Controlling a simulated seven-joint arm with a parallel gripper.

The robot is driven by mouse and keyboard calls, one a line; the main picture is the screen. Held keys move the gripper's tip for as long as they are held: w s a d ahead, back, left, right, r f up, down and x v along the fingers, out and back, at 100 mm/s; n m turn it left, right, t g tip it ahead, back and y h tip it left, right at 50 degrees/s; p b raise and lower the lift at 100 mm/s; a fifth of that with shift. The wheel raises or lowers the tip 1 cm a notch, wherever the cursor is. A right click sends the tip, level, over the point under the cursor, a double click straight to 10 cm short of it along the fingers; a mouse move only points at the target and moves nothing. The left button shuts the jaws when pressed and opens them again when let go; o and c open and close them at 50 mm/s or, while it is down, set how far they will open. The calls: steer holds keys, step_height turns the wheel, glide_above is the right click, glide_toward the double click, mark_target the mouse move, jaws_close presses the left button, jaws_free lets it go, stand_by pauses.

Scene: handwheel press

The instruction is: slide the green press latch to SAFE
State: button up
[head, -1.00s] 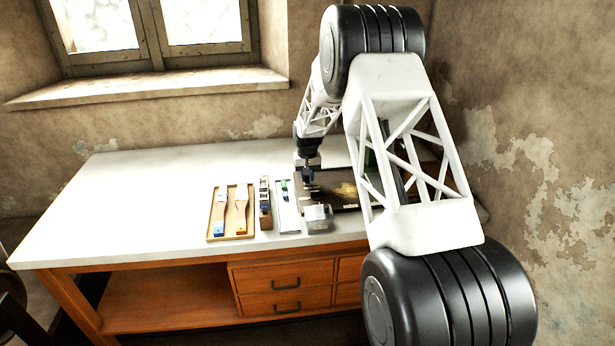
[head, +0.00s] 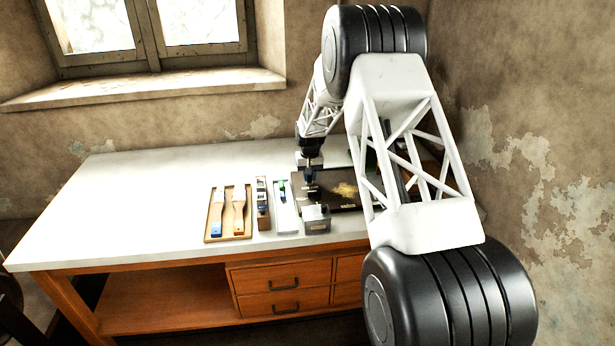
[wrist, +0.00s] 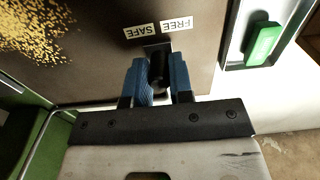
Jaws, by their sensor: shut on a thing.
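My gripper (wrist: 160,78) has its two blue fingers shut on a small dark latch knob (wrist: 157,68) in the wrist view. The knob stands on the brown press base (wrist: 105,35), just below the white SAFE (wrist: 139,31) and FREE (wrist: 177,24) labels. It sits about between the two labels; I cannot tell which it is set to. The knob looks dark, not green, and the fingers hide part of it. In the head view my gripper (head: 311,185) is down at the left part of the press base (head: 335,205).
A white tray (head: 286,217) with a green-topped item (head: 282,190) lies just left of the base. Farther left are a narrow wooden holder (head: 263,215) and a wooden tray with brushes (head: 216,205). A grey box (head: 317,219) stands in front. The table's left side is clear.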

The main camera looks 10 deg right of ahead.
steer(key=shift+d, duration=0.6)
steer(key=o, duration=1.4)
steer(key=shift+r, duration=0.1)
step_height(320, 180, up, 8)
steer(key=shift+f, duration=0.1)
stand_by(0.3)
